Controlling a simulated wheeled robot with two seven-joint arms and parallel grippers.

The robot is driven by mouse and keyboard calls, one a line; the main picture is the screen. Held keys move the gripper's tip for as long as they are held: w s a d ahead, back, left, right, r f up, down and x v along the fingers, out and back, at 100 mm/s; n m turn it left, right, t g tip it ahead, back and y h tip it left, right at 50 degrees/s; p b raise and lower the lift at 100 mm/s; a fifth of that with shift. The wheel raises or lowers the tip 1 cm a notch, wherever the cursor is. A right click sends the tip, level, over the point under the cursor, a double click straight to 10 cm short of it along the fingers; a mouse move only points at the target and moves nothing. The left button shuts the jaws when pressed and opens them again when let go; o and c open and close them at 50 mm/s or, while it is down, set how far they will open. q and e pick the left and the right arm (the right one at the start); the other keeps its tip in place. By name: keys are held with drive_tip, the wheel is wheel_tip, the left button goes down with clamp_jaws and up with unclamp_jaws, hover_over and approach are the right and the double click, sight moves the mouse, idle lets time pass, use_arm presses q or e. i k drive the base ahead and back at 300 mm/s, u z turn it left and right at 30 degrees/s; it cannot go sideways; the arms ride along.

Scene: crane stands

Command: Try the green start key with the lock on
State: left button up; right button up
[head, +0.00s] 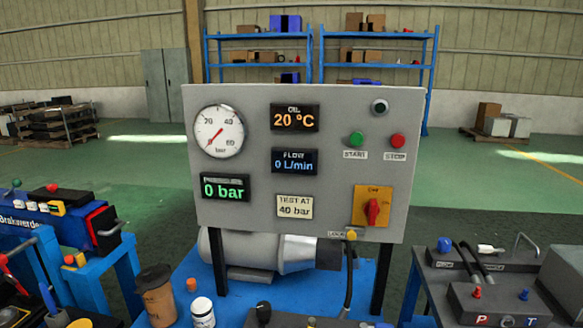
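The green start key (357,138) sits on the right half of a grey upright panel (240,100), above a START label. The red stop key (398,141) is to its right. Below them a red rotary switch (373,211) sits on a yellow plate, its handle roughly upright; its small lettering is unreadable. A small yellow lock (351,236) is at the panel's lower edge beside a LOCK label (336,234), apart from the switch. A dark round lamp (379,107) looks unlit. Displays read 20 °C, 0 L/min and 0 bar. Neither gripper is in view.
A grey motor (240,250) lies behind the panel on a blue bench (185,275). A brown cup (157,297) and white bottle (202,312) stand in front. Benches with equipment flank both sides. Blue shelves (322,70) stand far back.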

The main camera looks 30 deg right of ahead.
sight(356, 137)
drive_tip(key=z, duration=1.4)
